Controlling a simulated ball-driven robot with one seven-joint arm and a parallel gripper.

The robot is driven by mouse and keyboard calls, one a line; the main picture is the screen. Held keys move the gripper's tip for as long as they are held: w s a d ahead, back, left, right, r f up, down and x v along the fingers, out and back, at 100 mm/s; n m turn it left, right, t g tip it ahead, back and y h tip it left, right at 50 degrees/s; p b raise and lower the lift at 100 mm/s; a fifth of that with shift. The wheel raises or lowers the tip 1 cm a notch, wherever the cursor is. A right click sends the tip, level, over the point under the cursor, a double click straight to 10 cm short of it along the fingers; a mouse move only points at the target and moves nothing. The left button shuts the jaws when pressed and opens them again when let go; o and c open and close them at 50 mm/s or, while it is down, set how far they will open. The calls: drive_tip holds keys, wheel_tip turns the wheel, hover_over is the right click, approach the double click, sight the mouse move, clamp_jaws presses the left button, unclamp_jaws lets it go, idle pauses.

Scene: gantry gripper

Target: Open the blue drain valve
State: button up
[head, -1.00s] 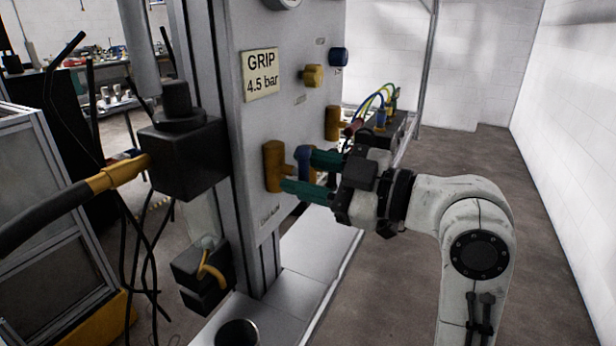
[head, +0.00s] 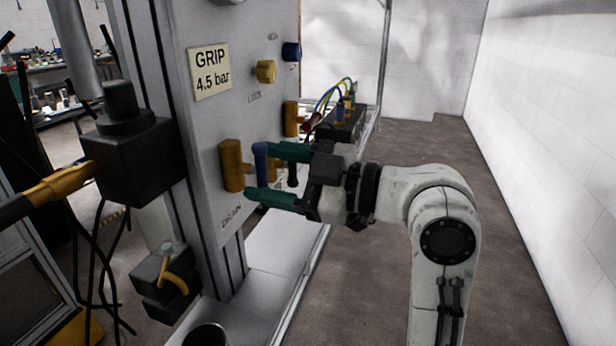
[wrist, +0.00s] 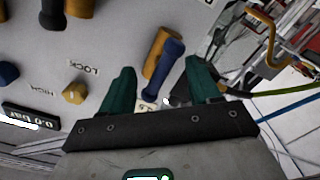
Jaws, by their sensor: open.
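The blue drain valve handle (head: 262,155) stands upright beside its yellow valve body (head: 231,165) on the panel, above the DRAIN label. My gripper (head: 258,173) has two teal fingers, open and pointing left at the panel. One finger is just above and right of the handle, the other below it. The wrist view shows a blue handle (wrist: 165,60) with a yellow body (wrist: 157,42) between the spread fingers, with space on both sides. Whether a finger touches the handle in depth I cannot tell.
A yellow LOCK knob (head: 265,71) and a blue HIGH knob (head: 291,50) sit higher on the panel. A farther yellow fitting (head: 291,118) and hoses (head: 335,98) lie behind my gripper. The floor (head: 400,160) to the right is clear.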

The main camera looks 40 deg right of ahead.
drive_tip(key=p+v, duration=0.9)
drive_tip(key=p, duration=0.2)
drive_tip(key=shift+s, duration=0.1)
idle(0.5)
drive_tip(key=s+a+f+m+g+h, duration=0.1)
drive_tip(key=s+f+m+g+h, duration=0.2)
drive_tip(key=f, duration=0.7)
drive_tip(key=s+f+m+g+h, duration=0.1)
drive_tip(key=f+m+g+h, duration=0.3)
drive_tip(key=f, duration=0.7)
drive_tip(key=s+d+f+m+g+h, duration=0.2)
drive_tip(key=s+f+m+g, duration=0.4)
drive_tip(key=s+f, duration=0.7)
drive_tip(key=s+m+h, duration=0.1)
drive_tip(key=s, duration=0.3)
drive_tip(key=shift+d+f+m+g+h, duration=0.15)
drive_tip(key=shift+f+m+g+h, duration=0.15)
drive_tip(key=shift+h, duration=0.1)
